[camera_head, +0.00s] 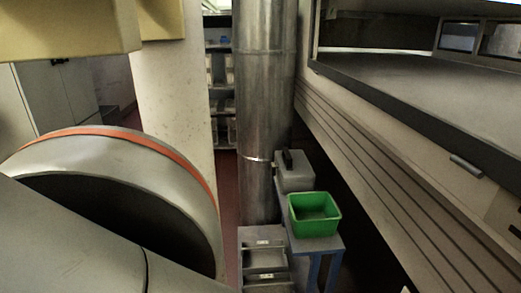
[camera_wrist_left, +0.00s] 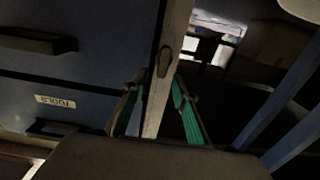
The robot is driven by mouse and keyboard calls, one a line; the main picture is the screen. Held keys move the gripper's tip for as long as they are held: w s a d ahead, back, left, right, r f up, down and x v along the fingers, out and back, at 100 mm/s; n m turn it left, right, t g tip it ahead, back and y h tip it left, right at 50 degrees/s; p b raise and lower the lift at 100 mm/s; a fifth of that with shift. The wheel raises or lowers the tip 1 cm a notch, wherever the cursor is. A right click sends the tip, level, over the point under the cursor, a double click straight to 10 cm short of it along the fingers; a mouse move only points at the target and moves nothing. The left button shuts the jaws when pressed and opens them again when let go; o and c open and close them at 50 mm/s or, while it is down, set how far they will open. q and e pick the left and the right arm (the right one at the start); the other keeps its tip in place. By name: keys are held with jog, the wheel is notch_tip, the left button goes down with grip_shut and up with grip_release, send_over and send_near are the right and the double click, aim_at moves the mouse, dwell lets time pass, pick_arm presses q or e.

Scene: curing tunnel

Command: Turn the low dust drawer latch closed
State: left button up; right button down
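In the left wrist view, my left gripper (camera_wrist_left: 158,92) shows two fingers with green pads, spread apart with a gap between them. A pale upright strip (camera_wrist_left: 176,30) runs behind that gap. A small oblong latch-like piece (camera_wrist_left: 164,61) sits on the strip, just beyond the fingertips, with its long side roughly along the strip. I cannot tell whether it is the dust drawer latch. The fingers do not appear closed on it. Neither gripper shows in the head view, and my right gripper shows in no view.
Dark drawer fronts (camera_wrist_left: 85,75) with a handle (camera_wrist_left: 35,41) and a label (camera_wrist_left: 55,101) fill the wrist view's left. In the head view, a green bin (camera_head: 314,225) and grey case (camera_head: 293,172) stand by a metal duct (camera_head: 263,90), near a grey drawer unit (camera_head: 265,233).

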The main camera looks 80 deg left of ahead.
pick_arm(q)
jog(key=shift+w+d, duration=0.1)
jog(key=shift+w, duration=0.9)
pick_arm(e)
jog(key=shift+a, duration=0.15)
pick_arm(q)
jog(key=shift+f, duration=0.1)
grip_shut()
